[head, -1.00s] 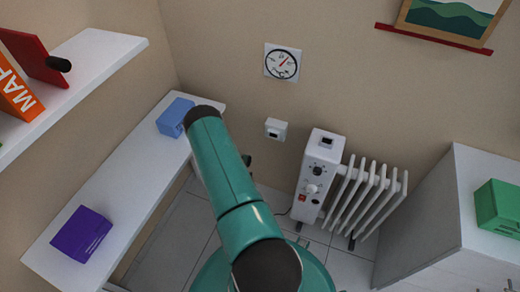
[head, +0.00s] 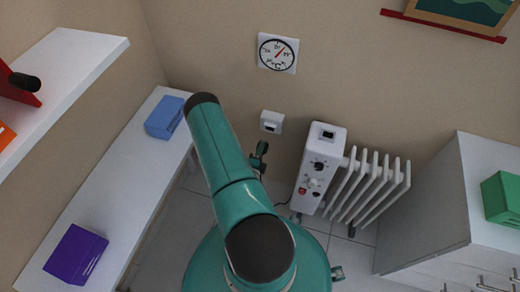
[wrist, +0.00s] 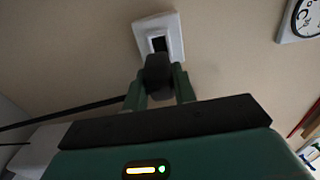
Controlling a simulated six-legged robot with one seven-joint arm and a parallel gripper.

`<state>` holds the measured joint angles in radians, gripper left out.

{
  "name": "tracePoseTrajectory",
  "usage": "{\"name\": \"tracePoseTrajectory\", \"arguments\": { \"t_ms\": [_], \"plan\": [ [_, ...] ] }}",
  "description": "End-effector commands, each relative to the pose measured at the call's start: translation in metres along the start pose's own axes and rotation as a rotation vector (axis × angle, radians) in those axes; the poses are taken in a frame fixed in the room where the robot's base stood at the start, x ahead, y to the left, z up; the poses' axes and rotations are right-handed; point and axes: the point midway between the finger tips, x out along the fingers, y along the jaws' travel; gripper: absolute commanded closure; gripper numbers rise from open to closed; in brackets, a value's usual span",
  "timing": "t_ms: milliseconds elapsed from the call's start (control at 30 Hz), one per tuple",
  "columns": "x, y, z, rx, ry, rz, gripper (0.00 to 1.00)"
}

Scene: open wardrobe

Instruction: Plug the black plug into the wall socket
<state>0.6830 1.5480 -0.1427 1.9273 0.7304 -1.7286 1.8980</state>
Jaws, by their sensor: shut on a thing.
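The wall socket (head: 271,121) is a white plate with a dark opening on the beige wall below the round dial. It also shows at the top of the wrist view (wrist: 174,36). My gripper (wrist: 160,88) is shut on the black plug (wrist: 158,72), with a green finger on each side. In the wrist view the plug lies just below the socket's dark opening and overlaps its lower edge; I cannot tell whether they touch. In the head view my gripper (head: 259,157) is just below the socket, partly hidden by my arm.
A white radiator heater (head: 318,170) stands right of the socket. A dark cord (wrist: 75,112) runs left in the wrist view. A shelf (head: 105,190) on the left holds a blue box (head: 165,117) and a purple box (head: 76,254). A cabinet (head: 430,200) stands at right.

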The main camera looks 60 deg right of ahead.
Motion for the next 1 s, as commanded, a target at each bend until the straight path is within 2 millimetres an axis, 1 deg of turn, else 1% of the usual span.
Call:
{"name": "tracePoseTrajectory", "arguments": {
  "t_ms": [67, 167, 700, 833, 1000],
  "plan": [
    [-0.002, 0.0, 0.001, -0.001, -0.004, -0.001, 1.0],
    [0.004, 0.0, 0.0, 0.0, -0.003, -0.001, 1.0],
    [0.051, 0.0, 0.002, 0.001, -0.003, -0.001, 1.0],
    [0.057, 0.001, 0.003, 0.0, -0.003, 0.0, 1.0],
    [0.058, 0.001, 0.003, 0.0, -0.004, 0.0, 1.0]
  ]
}}
